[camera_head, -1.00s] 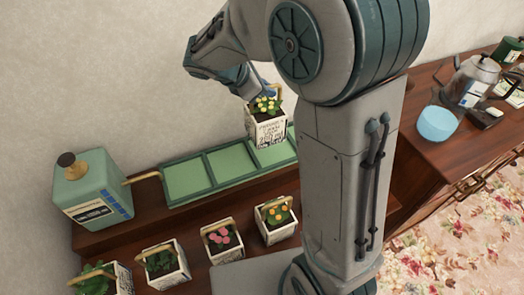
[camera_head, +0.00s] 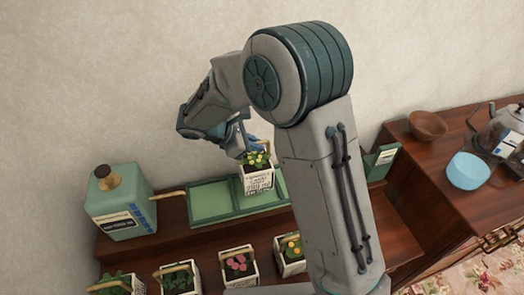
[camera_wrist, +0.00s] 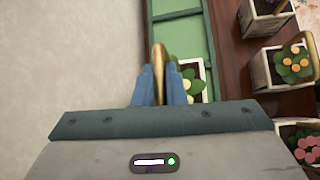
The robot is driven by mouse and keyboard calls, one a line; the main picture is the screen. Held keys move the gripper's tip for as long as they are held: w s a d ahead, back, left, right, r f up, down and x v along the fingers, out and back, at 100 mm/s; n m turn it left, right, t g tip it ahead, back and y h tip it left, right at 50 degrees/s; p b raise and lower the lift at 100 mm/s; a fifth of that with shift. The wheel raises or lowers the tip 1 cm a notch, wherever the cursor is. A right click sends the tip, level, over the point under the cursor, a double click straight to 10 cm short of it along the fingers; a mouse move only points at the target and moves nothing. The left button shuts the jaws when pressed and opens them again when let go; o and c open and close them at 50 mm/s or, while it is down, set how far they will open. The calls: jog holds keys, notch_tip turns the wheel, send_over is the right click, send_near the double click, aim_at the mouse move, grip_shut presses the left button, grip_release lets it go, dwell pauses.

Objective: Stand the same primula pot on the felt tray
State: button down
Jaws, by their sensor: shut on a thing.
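The primula pot (camera_head: 259,184) is a white, printed square pot with yellow flowers, hanging upright from my gripper (camera_head: 252,148) in the head view. The jaws are shut on its golden handle (camera_wrist: 158,60), as the wrist view shows with my gripper (camera_wrist: 160,88). The pot's rim and flowers show partly beside the right finger. The felt tray (camera_head: 211,201) is green with darker green dividers. The pot overlaps the section right of its left one; I cannot tell whether its base touches the felt. My arm hides the tray's right part.
Several basket pots stand in a row in front, including a pink-flowered one (camera_head: 238,266) and an orange-flowered one (camera_head: 291,253). A green canister (camera_head: 121,203) with a brass knob stands left. A cabinet at right holds a blue bowl (camera_head: 467,170) and a brown bowl (camera_head: 428,125).

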aim_at(266, 157)
jog(key=shift+f+p, duration=0.3)
jog(key=shift+f, duration=1.5)
jog(key=shift+f, duration=0.2)
jog(key=c, duration=1.5)
grip_release()
jog(key=shift+r, duration=0.15)
